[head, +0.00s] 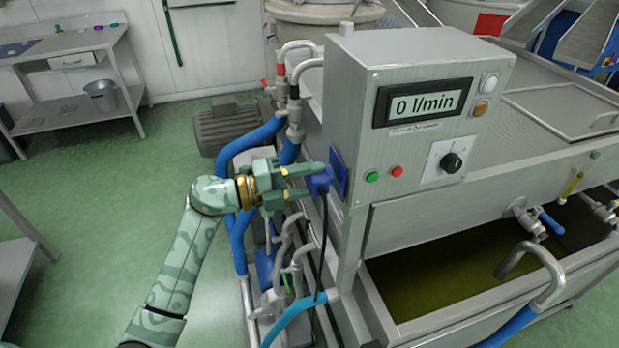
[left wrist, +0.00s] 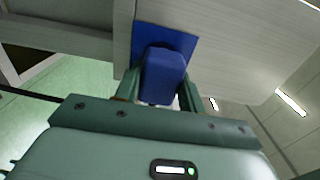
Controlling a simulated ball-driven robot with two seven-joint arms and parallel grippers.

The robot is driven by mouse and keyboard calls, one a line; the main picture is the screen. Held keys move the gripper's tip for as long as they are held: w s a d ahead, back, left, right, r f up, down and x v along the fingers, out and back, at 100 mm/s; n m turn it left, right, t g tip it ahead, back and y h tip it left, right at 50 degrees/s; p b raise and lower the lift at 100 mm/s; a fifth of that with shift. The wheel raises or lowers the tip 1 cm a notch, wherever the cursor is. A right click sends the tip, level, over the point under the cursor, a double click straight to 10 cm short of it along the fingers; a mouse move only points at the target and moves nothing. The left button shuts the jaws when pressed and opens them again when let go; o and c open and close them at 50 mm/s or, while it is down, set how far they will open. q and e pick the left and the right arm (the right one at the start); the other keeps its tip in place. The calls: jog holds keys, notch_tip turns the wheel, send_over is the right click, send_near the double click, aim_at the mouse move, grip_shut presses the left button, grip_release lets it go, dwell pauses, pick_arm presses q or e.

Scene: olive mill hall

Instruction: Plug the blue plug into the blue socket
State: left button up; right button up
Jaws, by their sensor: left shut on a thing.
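The blue plug (head: 320,180) is held between the two fingers of my left gripper (head: 309,182), which is shut on it. A dark cable hangs down from the plug. The blue socket (head: 340,173) is a square plate on the left side of the grey control box. The plug's front end is right at the socket; I cannot tell whether it is in it. In the left wrist view, the plug (left wrist: 164,76) stands in front of the socket plate (left wrist: 187,42) and hides its middle. My right gripper is not in view.
The control box (head: 360,83) has a display reading 0 l/min, a dial (head: 452,162) and buttons. Blue hoses (head: 247,143) and metal pipes crowd the space below and behind my left gripper. Green floor (head: 130,190) is clear at left.

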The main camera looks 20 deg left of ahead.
pick_arm(q)
jog(key=shift+w+d, duration=0.3)
jog(key=shift+d, duration=0.15)
dwell(0.3)
jog(key=o, duration=1)
jog(key=shift+a, duration=0.1)
jog(key=v, duration=1.6)
jog(key=shift+s, duration=0.15)
